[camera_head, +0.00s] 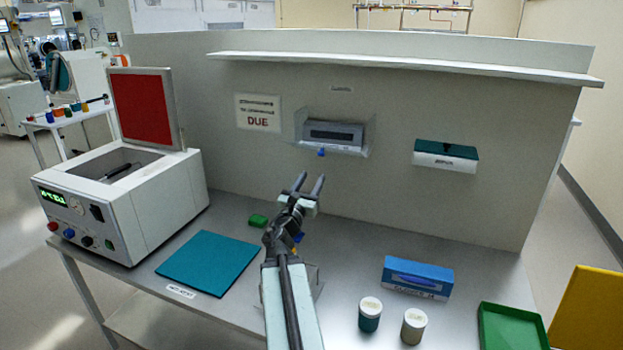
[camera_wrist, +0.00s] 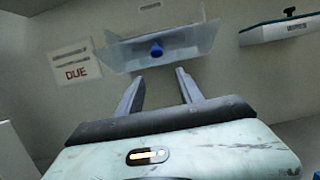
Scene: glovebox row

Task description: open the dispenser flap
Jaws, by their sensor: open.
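On the back wall a grey dispenser box (camera_head: 333,134) sits behind a pale, see-through flap (camera_head: 357,151) with a blue knob (camera_head: 321,152) at its lower front. In the wrist view the flap (camera_wrist: 190,42) spans the upper middle and the blue knob (camera_wrist: 157,50) sticks out from it. The flap looks closed, but I cannot tell for sure. My gripper (camera_head: 310,180) is open and empty, pointing at the wall just below the knob. In the wrist view its fingertips (camera_wrist: 159,76) lie either side of the knob's line, apart from it.
A wall box with a teal lid (camera_head: 446,149) hangs to the right, and a DUE sign (camera_head: 258,113) to the left. A shelf (camera_head: 400,66) runs above. A blue box (camera_head: 417,278) and two jars stand right of my arm. An open-lidded machine (camera_head: 130,205) stands left.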

